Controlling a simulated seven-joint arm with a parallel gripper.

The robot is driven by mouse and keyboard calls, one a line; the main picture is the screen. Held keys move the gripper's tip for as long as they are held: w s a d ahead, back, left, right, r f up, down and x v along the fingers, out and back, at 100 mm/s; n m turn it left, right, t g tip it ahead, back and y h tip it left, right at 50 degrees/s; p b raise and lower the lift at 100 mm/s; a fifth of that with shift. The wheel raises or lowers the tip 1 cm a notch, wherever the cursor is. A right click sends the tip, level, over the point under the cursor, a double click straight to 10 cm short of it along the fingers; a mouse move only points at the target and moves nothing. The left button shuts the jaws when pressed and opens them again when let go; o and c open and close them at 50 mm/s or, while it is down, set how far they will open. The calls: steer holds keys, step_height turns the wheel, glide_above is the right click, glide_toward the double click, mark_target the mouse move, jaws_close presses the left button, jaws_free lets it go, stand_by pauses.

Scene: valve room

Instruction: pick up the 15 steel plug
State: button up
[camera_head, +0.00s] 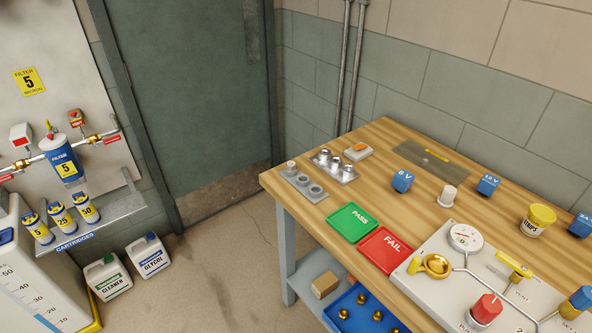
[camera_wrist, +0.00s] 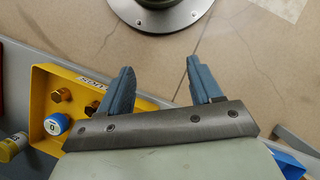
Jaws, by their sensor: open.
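My gripper (camera_wrist: 157,76) shows only in the wrist view. Its two blue-grey fingers are apart with nothing between them, above the floor. In the head view, a grey block (camera_head: 312,195) with round sockets sits at the table's far left corner, with a small steel plug (camera_head: 291,167) at its back end. Behind it, a second steel block (camera_head: 322,165) holds several shiny steel plugs (camera_head: 335,163). Their size marks are too small to read, so I cannot tell which one is the 15. None of these plugs shows in the wrist view.
The wooden table (camera_head: 385,159) also carries a green PASS tray (camera_head: 355,222), a red FAIL tray (camera_head: 384,249), blue blocks (camera_head: 402,181), a pale cylinder (camera_head: 447,195) and a valve panel (camera_head: 440,290). In the wrist view, a yellow bin (camera_wrist: 44,85) with brass fittings lies left of my gripper.

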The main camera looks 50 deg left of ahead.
steer(key=a+r+n+t, duration=0.2)
steer(key=a+r+n, duration=0.1)
steer(key=a, duration=1)
steer(key=a+r+n+t, duration=0.2)
steer(key=a+r+n, duration=0.15)
steer(key=a, duration=1.05)
steer(key=s+a+r+n+t+y, duration=0.1)
steer(key=s+a+r+t, duration=0.1)
steer(key=a+r, duration=0.5)
steer(key=s+a+r+n+t+y, duration=0.1)
steer(key=s+a+r+n+t, duration=0.15)
steer(key=a, duration=0.75)
steer(key=s+a+r+t+y, duration=0.1)
steer(key=s+a+r+t, duration=0.15)
steer(key=a+r, duration=0.5)
steer(key=m+t, duration=1.1)
steer(key=m, duration=0.5)
glide_toward(287, 166)
steer(key=shift+h, duration=0.3)
steer(key=w, duration=0.6)
steer(key=shift+w+r, duration=0.15)
steer(key=shift+w, duration=0.05)
steer(key=shift+w+a+f, duration=0.15)
steer(key=shift+w, duration=1.15)
steer(key=shift+w+a+f, duration=0.1)
steer(key=shift+w+f, duration=0.05)
steer(key=shift+w, duration=1.2)
